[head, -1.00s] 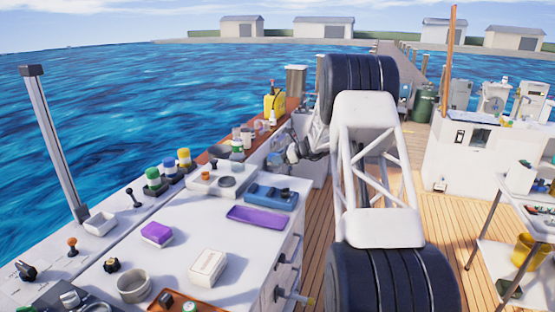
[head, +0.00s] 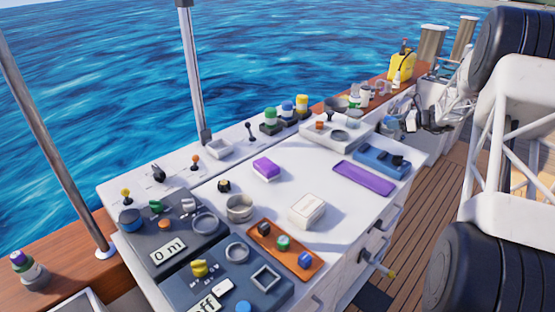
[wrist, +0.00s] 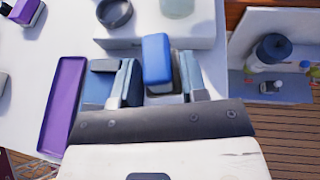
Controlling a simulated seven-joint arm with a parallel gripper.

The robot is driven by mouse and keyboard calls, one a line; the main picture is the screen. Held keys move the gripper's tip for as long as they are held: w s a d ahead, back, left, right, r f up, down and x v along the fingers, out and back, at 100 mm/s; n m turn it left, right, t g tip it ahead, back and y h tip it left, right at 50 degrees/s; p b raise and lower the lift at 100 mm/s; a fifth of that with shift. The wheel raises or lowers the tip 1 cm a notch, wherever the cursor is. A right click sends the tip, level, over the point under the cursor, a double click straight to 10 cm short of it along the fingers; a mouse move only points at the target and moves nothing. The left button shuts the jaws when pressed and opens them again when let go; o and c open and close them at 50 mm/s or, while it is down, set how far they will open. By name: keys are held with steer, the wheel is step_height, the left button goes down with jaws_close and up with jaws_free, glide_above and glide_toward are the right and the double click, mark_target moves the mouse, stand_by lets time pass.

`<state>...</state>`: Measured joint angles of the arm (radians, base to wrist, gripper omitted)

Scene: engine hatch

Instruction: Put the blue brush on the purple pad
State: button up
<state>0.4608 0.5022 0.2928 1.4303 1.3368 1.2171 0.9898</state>
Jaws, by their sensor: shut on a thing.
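My gripper (wrist: 158,80) is in the wrist view, with its two fingers on either side of the blue brush (wrist: 157,58). The purple pad (wrist: 63,112) is a flat, long rectangle with a thin rim, left of the gripper in the wrist view. In the head view the pad (head: 364,178) lies bare on the white top near its right edge. I cannot clearly make out the brush in the head view.
A blue tray (head: 370,160) lies just behind the pad. A white raised block (head: 320,131) with rings stands farther back. A purple-topped block (head: 266,167), a white box (head: 307,207) and an orange tray (head: 273,257) stand left and nearer. White surface between them is clear.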

steer(key=s+a+n+g+y, duration=0.1)
steer(key=s+a, duration=0.3)
steer(key=a, duration=0.5)
steer(key=s+a+n+g, duration=0.1)
steer(key=s+a, duration=0.3)
steer(key=a, duration=0.5)
steer(key=s+a+n+g+y, duration=0.15)
steer(key=s+a, duration=0.35)
steer(key=a, duration=0.5)
steer(key=s+a+n+g, duration=0.3)
steer(key=s+a+g, duration=0.1)
steer(key=s+a, duration=1.3)
steer(key=shift+s+a, duration=0.2)
steer(key=shift+s, duration=0.45)
steer(key=shift+w+f+n, duration=0.1)
steer(key=shift+n, duration=0.15)
glide_above(270, 164)
steer(key=shift+w+d+f, duration=0.1)
steer(key=shift+f, duration=0.6)
steer(key=shift+f, duration=0.1)
steer(key=shift+f, duration=1.7)
steer(key=shift+f, duration=0.1)
